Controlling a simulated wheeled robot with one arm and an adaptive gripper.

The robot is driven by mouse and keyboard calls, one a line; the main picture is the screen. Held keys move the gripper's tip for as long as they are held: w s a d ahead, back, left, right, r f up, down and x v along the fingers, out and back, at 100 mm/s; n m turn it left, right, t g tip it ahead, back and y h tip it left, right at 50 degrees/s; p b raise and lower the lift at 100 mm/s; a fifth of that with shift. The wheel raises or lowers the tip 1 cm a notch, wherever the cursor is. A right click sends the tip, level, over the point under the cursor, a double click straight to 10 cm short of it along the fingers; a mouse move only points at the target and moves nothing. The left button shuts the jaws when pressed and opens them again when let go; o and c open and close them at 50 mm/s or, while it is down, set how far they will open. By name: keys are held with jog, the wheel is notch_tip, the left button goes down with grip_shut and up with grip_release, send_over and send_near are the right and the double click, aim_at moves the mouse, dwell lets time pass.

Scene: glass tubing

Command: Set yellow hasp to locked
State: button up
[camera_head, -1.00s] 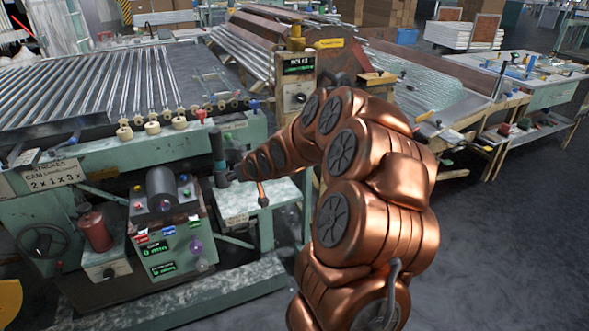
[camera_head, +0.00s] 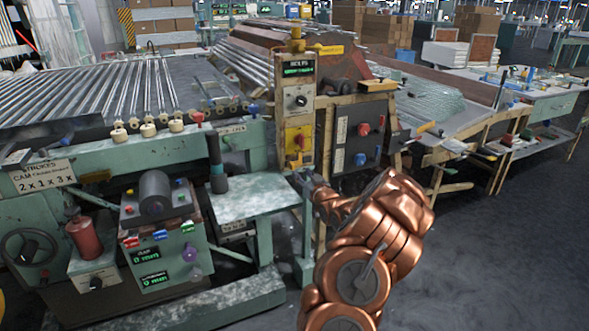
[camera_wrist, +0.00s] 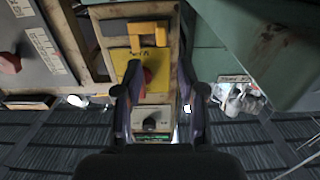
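The yellow hasp (camera_wrist: 148,36) shows in the wrist view as a yellow bracket shape at the top of a narrow panel. In the head view it is a small yellow piece (camera_head: 296,163) low on that panel. A yellow plate (camera_wrist: 128,70) with a red knob (camera_wrist: 146,75) is beside it. My gripper (camera_wrist: 160,92) is open and empty, its two dark fingers apart in front of the panel. The hasp lies beyond the fingertips, apart from them. In the head view my gripper (camera_head: 302,178) is small and dark, just below the hasp.
A grey panel (camera_head: 365,137) with red and blue knobs stands right of the hasp panel. A black knob (camera_head: 301,100) is above the yellow plate. A green side table (camera_head: 243,203) stands to the left. Open floor (camera_head: 480,240) lies to the right.

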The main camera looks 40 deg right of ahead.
aim_at(293, 165)
jog(key=shift+x, duration=3.5)
jog(key=shift+a, duration=0.1)
grip_shut()
